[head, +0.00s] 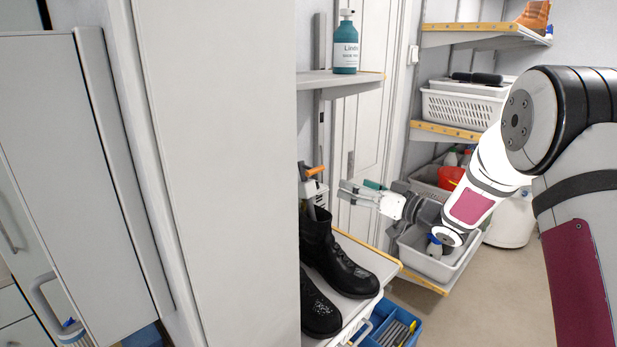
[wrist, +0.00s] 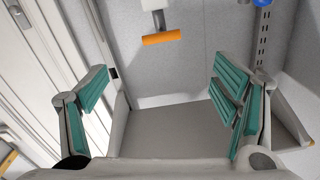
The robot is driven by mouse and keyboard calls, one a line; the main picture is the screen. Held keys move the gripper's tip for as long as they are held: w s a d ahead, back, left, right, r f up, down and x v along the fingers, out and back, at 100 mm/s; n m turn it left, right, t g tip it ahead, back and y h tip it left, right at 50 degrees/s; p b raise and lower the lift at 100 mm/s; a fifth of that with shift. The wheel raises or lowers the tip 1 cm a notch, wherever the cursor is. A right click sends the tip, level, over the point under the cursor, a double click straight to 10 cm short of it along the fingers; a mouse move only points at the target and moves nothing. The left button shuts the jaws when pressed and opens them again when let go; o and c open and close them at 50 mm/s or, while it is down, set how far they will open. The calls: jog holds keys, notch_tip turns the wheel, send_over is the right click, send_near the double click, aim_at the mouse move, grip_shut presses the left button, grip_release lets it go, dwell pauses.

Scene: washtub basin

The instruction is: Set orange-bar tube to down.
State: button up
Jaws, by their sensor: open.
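The orange bar (head: 315,171) shows in the head view above the black boots, with grey and white parts close below it. In the wrist view the orange bar (wrist: 162,37) lies nearly level at the top centre, joined to a short white piece (wrist: 155,5) cut off by the upper edge. My gripper (head: 350,192) is just right of the bar in the head view, apart from it. In the wrist view my gripper (wrist: 160,82) is open and empty, its teal-padded fingers wide apart, with the bar beyond and between them.
Black boots (head: 345,265) stand on a shelf below my gripper. A teal bottle (head: 346,45) stands on a shelf above. A large pale panel (head: 218,170) hides the area left of the bar. Blue parts (wrist: 264,2) show at the wrist view's upper edge. White bins (head: 440,255) stand behind right.

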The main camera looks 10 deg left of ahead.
aim_at(318, 171)
jog(key=x, duration=1.3)
jog(key=shift+w+a+p, duration=0.2)
jog(key=shift+a+p, duration=0.05)
jog(key=shift+p, duration=0.1)
jog(key=c, duration=1.6)
jog(key=f, duration=0.2)
jog(key=d+f, duration=0.1)
jog(key=f, duration=0.1)
jog(key=shift+s+f+b, duration=0.15)
jog(key=shift+s+b, duration=0.25)
jog(key=o, duration=1.6)
